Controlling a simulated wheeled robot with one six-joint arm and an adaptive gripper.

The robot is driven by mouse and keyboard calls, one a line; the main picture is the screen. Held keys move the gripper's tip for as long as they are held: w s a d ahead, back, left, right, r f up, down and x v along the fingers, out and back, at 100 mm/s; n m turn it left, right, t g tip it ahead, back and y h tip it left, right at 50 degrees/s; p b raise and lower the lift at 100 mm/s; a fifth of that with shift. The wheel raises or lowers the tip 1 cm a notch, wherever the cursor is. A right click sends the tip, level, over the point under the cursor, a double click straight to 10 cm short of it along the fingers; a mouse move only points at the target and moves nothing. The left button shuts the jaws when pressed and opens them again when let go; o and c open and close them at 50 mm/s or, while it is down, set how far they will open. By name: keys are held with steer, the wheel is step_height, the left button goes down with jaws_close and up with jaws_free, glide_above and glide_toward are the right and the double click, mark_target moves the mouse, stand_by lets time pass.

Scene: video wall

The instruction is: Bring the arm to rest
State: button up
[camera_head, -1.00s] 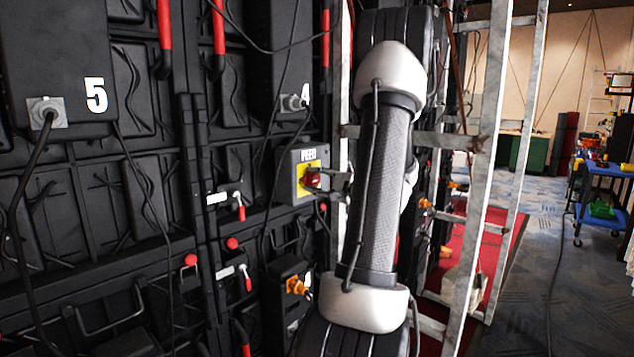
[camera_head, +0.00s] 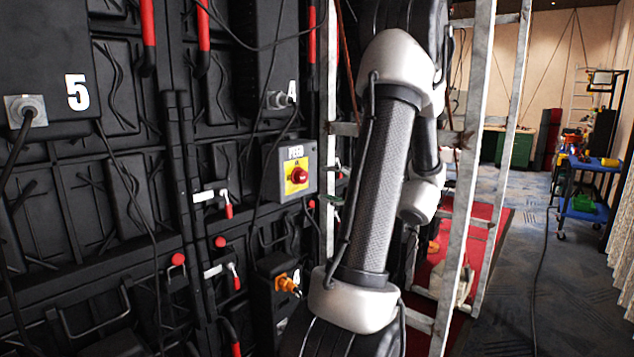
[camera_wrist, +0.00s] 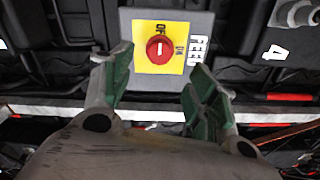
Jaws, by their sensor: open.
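My gripper (camera_wrist: 158,92) shows in the wrist view with its two green-padded fingers spread apart and nothing between them. Beyond the fingertips is the feed switch box (camera_wrist: 197,22), with a round red knob (camera_wrist: 159,49) on a yellow plate. The knob's white mark points about upright in the wrist view. In the head view the switch box (camera_head: 284,172) and its red knob (camera_head: 299,175) are in plain sight on the wall. My arm stands to the right of it, and my gripper is mostly hidden there behind the arm and frame.
Black video-wall panels (camera_head: 140,190) with cables and red handles fill the left. Metal frame uprights (camera_head: 470,150) stand close around my arm. An orange connector (camera_head: 286,284) sticks out below the switch. A blue cart (camera_head: 590,200) and open carpet (camera_head: 510,270) lie at the right.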

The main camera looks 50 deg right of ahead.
steer(key=shift+s, duration=0.95)
steer(key=shift+d, duration=0.1)
steer(key=s+a+f+n+g+y, duration=0.2)
steer(key=s+a+f+n+g, duration=0.1)
steer(key=s+a+f+g, duration=0.35)
steer(key=s+a+f+n+g+y, duration=0.2)
steer(key=s+a+f+g, duration=0.2)
steer(key=s+a+g, duration=0.45)
steer(key=w+a+r+n+t+h, duration=0.1)
steer(key=w+a+r+n+h, duration=0.4)
steer(key=a+r+n, duration=0.4)
steer(key=a+n, duration=0.3)
steer(key=n, duration=0.3)
steer(key=shift+a+r, duration=0.2)
steer(key=shift+r, duration=0.1)
